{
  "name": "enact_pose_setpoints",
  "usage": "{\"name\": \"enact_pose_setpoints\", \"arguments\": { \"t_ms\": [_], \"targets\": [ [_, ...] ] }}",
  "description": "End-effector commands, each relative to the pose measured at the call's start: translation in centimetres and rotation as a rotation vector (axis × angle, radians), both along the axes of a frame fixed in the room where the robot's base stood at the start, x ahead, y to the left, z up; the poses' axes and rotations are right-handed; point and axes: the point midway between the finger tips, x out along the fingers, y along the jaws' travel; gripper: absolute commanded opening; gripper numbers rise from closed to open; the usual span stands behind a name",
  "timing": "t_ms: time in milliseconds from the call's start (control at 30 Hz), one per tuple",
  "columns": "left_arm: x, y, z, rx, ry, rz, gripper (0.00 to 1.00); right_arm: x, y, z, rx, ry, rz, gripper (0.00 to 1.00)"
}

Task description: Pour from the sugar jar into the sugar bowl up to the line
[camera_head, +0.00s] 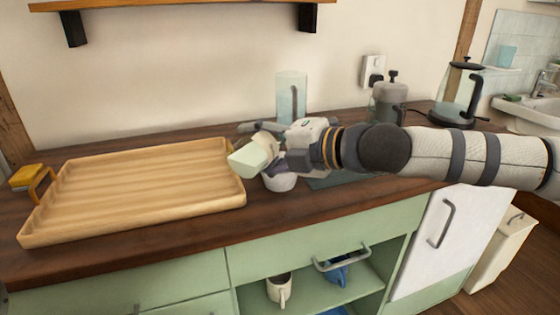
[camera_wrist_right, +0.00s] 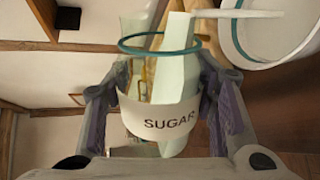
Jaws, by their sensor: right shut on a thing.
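The sugar jar (camera_head: 247,160) is pale green and tilted well over, its end pointing left and down in the head view. In the right wrist view the jar (camera_wrist_right: 158,117) shows a white band reading "SUGAR" and a teal ring. My right gripper (camera_head: 272,148) is shut around it; the fingers flank the jar in the wrist view. A white bowl (camera_head: 280,183), apparently the sugar bowl, sits on the counter just below the gripper, partly hidden. A white vessel with a teal line inside (camera_wrist_right: 272,58) shows at the wrist view's upper right. I cannot make out flowing sugar or its level.
A wooden tray (camera_head: 130,225) fills the counter's left, with a yellow object (camera_head: 28,177) beyond it. Behind the gripper stands a clear container (camera_head: 291,88).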

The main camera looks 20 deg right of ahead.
Motion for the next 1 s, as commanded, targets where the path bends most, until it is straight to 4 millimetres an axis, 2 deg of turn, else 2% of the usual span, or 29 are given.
{"name": "enact_pose_setpoints", "arguments": {
  "t_ms": [1000],
  "targets": [
    [0.96, -0.01, 0.97, 0.0, -0.033, 0.001, 0.75, 0.07, -0.08, 0.79, 0.068, 0.056, 0.002, 0.1]
  ]
}}
